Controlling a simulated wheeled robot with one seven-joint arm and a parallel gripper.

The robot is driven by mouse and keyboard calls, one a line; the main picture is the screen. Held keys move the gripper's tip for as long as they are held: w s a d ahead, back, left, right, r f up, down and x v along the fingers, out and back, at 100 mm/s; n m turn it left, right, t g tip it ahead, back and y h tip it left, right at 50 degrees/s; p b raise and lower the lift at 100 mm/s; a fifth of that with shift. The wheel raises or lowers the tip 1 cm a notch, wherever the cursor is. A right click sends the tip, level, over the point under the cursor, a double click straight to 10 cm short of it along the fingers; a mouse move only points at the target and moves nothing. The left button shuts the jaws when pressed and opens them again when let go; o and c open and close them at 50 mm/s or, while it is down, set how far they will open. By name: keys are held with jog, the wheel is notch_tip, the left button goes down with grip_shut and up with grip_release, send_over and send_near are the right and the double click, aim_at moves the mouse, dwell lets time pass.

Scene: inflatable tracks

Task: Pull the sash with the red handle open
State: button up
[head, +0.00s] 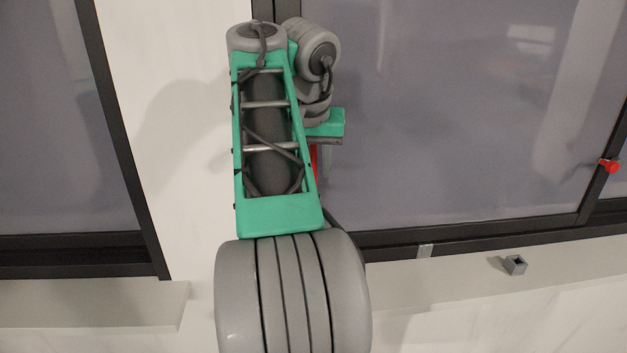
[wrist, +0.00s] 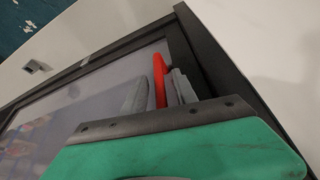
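The window sash (head: 450,110) is a grey pane in a dark frame, to the right of my arm in the head view. Its red handle (head: 314,158) is a thin strip there, mostly hidden by my arm. In the wrist view the red handle (wrist: 159,78) stands upright beside the dark side frame. My gripper (wrist: 157,90) has its two grey fingers apart, one on each side of the handle. A narrow gap shows on the left; the right finger looks very near or touching. In the head view my fingers are mostly hidden.
A red knob (head: 610,166) sits on the dark upright at the far right. A small grey square block (head: 515,265) is on the pale sill below the window. Another dark-framed pane (head: 60,110) is at the left, past a white wall strip (head: 165,60).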

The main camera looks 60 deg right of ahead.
jog(key=shift+f, duration=0.1)
jog(key=shift+c, duration=0.5)
grip_shut()
dwell(0.9)
